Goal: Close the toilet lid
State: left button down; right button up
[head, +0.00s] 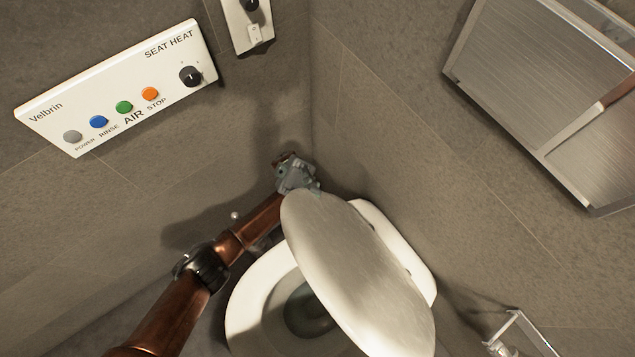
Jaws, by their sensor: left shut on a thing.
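The toilet lid (352,270) is a pale, glossy oval. It stands tilted up over the right part of the white toilet seat (247,308), and the open bowl (306,314) shows at its left. My left arm reaches in from the lower left. My left gripper (296,174) is at the lid's upper left edge and shut on the lid; its fingertips and exact contact are hard to make out. My right gripper is not in view.
A control panel (120,90) with coloured buttons is on the left wall, with a small white wall unit (248,24) beside it. A metal wall box (540,85) is at the upper right. A metal holder (518,330) is at the lower right. Walls meet close behind the toilet.

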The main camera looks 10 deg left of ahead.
pick_arm(q)
jog(key=shift+a+f, duration=0.1)
dwell(0.3)
jog(key=c, duration=2.1)
grip_release()
notch_tip(320, 180, up, 10)
